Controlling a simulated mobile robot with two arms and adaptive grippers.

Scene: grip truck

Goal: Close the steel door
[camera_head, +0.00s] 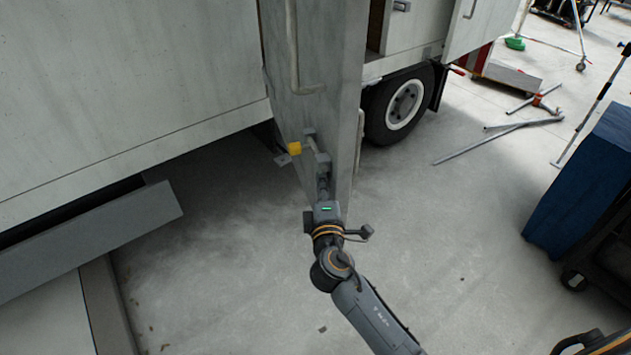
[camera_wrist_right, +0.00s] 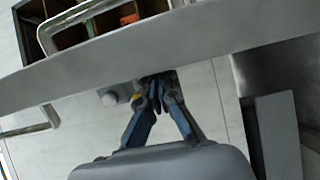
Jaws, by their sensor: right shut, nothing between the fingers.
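The grey steel door (camera_head: 325,75) stands swung out from the truck's side, upright, with its narrow edge towards me and a long bar handle (camera_head: 292,50) on its left face. My right gripper (camera_head: 318,160) is at the door's lower part, its fingers shut with nothing between them. In the right wrist view the fingertips (camera_wrist_right: 160,88) meet close to the lower side of the door's edge (camera_wrist_right: 210,48); whether they touch it I cannot tell. A yellow block (camera_head: 294,149) shows just left of the gripper. My left gripper is not in view.
The white truck body (camera_head: 120,75) fills the left, with a grey step panel (camera_head: 95,235) low down. A wheel (camera_head: 403,105) is behind the door. Poles (camera_head: 500,130) lie on the floor; a blue box (camera_head: 590,185) stands at right. The floor around the door is clear.

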